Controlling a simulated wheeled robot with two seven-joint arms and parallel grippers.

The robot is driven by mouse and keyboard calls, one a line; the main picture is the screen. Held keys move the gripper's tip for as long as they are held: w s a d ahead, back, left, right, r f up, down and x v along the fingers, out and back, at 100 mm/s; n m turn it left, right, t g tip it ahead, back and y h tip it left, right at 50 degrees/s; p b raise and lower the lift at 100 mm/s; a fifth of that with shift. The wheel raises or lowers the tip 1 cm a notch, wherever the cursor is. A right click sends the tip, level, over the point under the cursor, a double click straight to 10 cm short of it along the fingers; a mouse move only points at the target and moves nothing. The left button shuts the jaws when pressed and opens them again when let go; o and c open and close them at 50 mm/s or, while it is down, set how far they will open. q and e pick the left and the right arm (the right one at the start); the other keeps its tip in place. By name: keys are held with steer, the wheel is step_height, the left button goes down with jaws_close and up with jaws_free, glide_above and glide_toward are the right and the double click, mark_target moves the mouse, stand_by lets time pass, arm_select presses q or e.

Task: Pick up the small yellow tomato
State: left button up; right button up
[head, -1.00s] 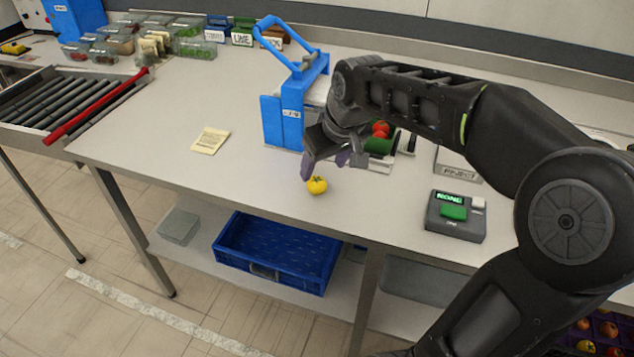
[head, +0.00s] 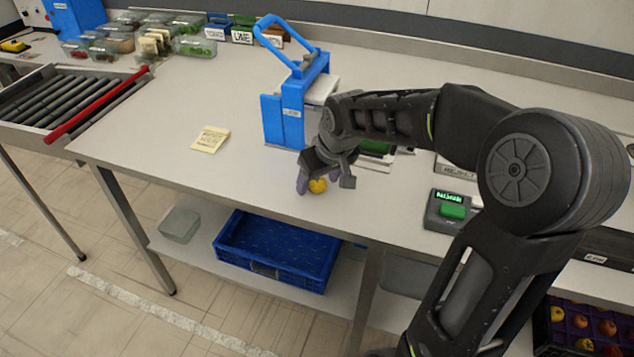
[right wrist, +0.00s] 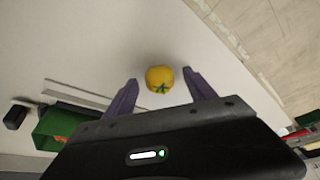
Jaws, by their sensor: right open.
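The small yellow tomato (head: 317,186) lies on the grey-white table near its front edge. My left gripper does not show.
A blue press-like machine (head: 292,115) stands just behind my right gripper. A grey box with a green button (head: 452,211) is to the right. A yellow note (head: 210,139) lies to the left on clear table. A blue crate (head: 278,250) is on the shelf below.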

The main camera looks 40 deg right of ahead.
steer(key=shift+f, duration=0.1)
steer(key=shift+c, duration=0.4)
jaws_close()
stand_by(0.7)
